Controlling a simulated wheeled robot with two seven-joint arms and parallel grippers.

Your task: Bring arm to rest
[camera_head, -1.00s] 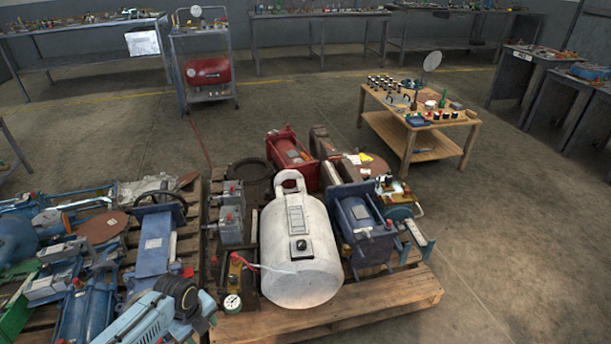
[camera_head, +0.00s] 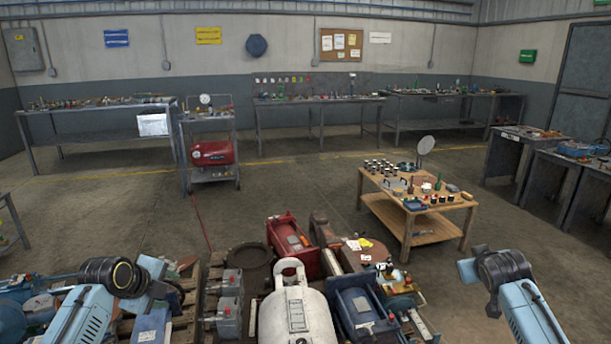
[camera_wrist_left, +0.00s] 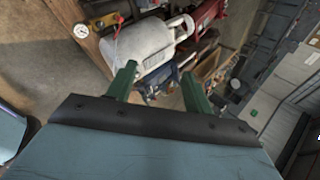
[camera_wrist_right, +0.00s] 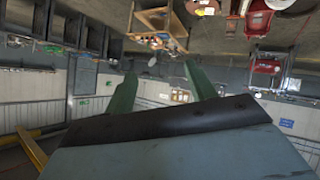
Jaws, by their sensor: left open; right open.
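My left gripper (camera_wrist_left: 158,84) shows in the left wrist view with its two green fingers apart and nothing between them. Behind the fingers are the white tank and the loaded pallet. My right gripper (camera_wrist_right: 162,82) shows in the right wrist view, also with fingers apart and empty, with the room and wooden table beyond. In the head view my light blue arm links with black joints show at lower left and at right. I cannot make out the fingertips there. The right arm is over open floor, right of the pallet.
A white tank (camera_head: 295,318) stands on the pallet among a red machine (camera_head: 292,245), a blue machine (camera_head: 360,308) and other parts. A wooden table (camera_head: 412,216) with small items stands beyond. A red compressor (camera_head: 212,153) sits on a cart. Floor around the table is clear.

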